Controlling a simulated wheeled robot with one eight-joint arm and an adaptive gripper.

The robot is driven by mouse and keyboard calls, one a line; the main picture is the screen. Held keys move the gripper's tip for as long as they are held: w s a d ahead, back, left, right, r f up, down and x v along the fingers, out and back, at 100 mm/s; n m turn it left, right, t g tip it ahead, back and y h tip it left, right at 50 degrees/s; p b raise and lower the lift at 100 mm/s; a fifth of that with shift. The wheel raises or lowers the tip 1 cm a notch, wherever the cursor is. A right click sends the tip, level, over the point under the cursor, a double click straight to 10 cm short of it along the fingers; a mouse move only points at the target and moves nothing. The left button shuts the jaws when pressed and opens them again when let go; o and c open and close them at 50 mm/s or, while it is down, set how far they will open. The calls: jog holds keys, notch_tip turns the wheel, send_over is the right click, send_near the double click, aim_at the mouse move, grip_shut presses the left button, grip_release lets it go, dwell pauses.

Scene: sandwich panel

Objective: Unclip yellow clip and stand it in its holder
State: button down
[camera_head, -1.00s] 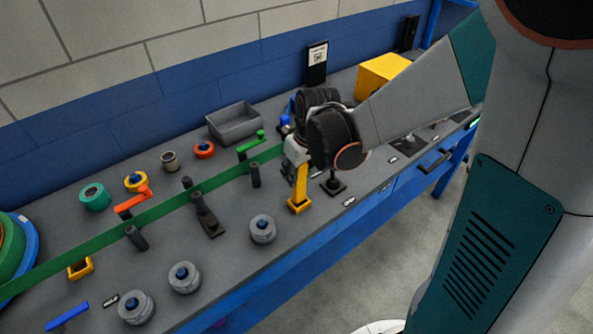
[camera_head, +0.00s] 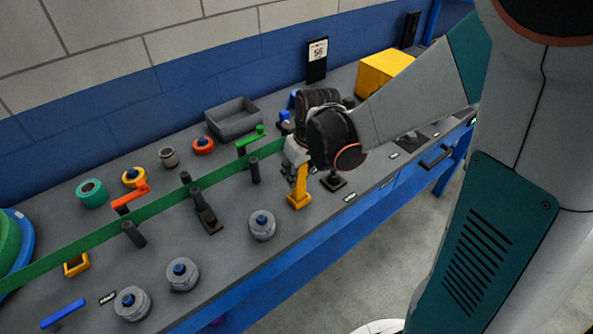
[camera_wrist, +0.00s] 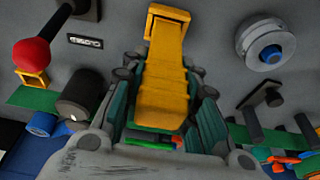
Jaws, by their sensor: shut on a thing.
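The yellow clip (camera_head: 301,178) is upright at the front of the bench, right of the middle. My gripper (camera_head: 297,153) comes from the right and is shut on its upper part. In the wrist view the clip (camera_wrist: 163,88) lies between both fingers (camera_wrist: 163,72). Its far, lower end meets a small yellow holder (camera_wrist: 170,13) on the bench top, also seen in the head view (camera_head: 299,203). The end appears to be in the holder, but I cannot tell whether it is fully seated. My wrist hides the clip's top in the head view.
A green band (camera_head: 160,207) runs along the bench past dark posts. An orange clip (camera_head: 131,194) and a green clip (camera_head: 251,139) are on it. Grey spools (camera_head: 262,227) stand along the front. A grey bin (camera_head: 234,120) and a yellow box (camera_head: 385,73) are at the back.

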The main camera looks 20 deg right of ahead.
jog(key=shift+f, duration=0.25)
jog(key=c, duration=1.2)
grip_release()
jog(key=shift+o, duration=0.2)
jog(key=shift+r+p, duration=2.6)
jog(key=shift+r, duration=0.9)
jog(key=shift+r, duration=0.1)
